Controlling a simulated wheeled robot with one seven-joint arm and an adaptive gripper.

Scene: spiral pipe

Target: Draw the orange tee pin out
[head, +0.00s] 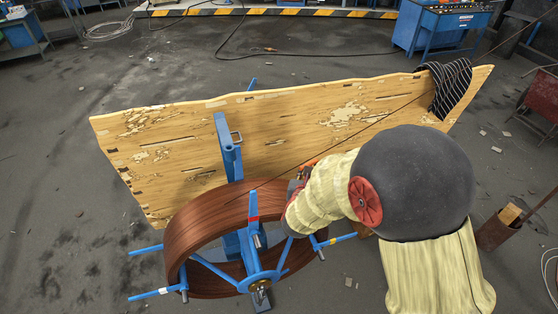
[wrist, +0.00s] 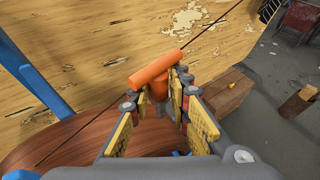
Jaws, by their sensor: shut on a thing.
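The orange tee pin (wrist: 154,70) is in the wrist view, its crossbar lying across and beyond my fingertips. Its short stem runs down between the yellow-padded fingers of my gripper (wrist: 161,92), which is shut on it. The lower end of the stem is mostly hidden by the fingers, so I cannot tell whether it still sits in a hole. In the head view, my gripper (head: 297,183) is at the upper right of the brown coil (head: 192,222), in front of the wooden board. A bit of orange from the pin (head: 309,163) shows just beyond it.
The coil sits on a blue spoked reel (head: 258,275) with a blue upright post (head: 229,150). A worn wooden board (head: 290,120) stands close behind, with a dark striped cloth (head: 451,88) over its right end. A thin dark line crosses the board. Wooden blocks (wrist: 227,92) lie to the right.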

